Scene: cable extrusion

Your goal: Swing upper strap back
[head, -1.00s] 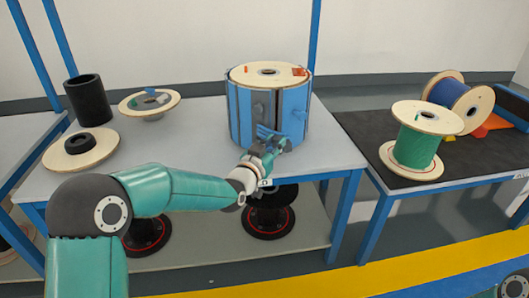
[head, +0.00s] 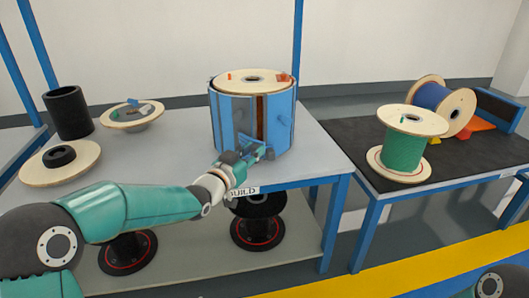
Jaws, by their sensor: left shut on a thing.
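A blue slatted drum (head: 228,122) with a pale wooden top disc (head: 253,77) stands upright on the middle table. A dark brown gap (head: 261,118) shows between its blue panels at the front. My left gripper (head: 246,153) is at the lower front of the drum, shut on a small blue part that looks like a strap. The fingers cover most of that part, and I cannot tell upper from lower strap. My right gripper is out of view.
A black cylinder (head: 68,112), a wooden disc with a black ring (head: 58,163) and a small spool (head: 132,115) stand to the left. On the right table are a green cable reel (head: 404,149) and a blue reel (head: 442,99). Black reels (head: 258,222) sit on the lower shelf.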

